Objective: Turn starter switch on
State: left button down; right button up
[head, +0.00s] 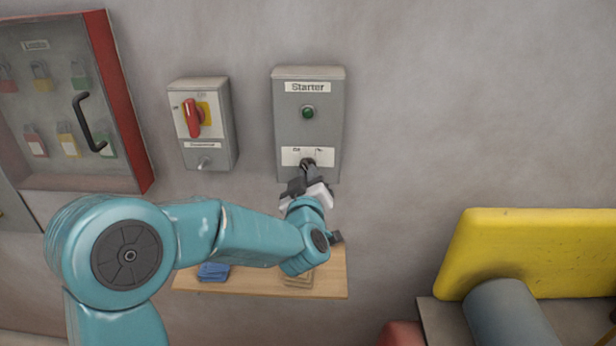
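The starter box (309,135) is a grey wall box labelled "Starter" near the top middle of the head view. A green lamp or button (308,112) sits on its face. A white label plate (292,156) is on its lower part. My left gripper (309,168) is at the lower front of the box, with its fingertips at the switch below the label. The gripper hides most of the switch, so its position does not show. I cannot tell whether the fingers are closed on it. My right gripper is not in view.
A grey isolator box with a red rotary handle (193,117) hangs left of the starter. A red-edged lock cabinet (127,110) is at the far left. A wooden shelf (250,284) is below, holding a blue item (213,272). A yellow panel (535,245) stands at right.

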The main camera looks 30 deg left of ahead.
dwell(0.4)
pick_arm(q)
jog(key=shift+s+a+m+p, duration=0.1)
jog(key=shift+m+p, duration=0.25)
jog(key=shift+m, duration=2.55)
jog(key=shift+s+a+m+p, duration=0.1)
jog(key=shift+m+p, duration=0.2)
jog(key=shift+m, duration=2.9)
jog(key=c, duration=1.1)
grip_release()
jog(key=shift+c, duration=0.2)
jog(key=shift+r, duration=0.1)
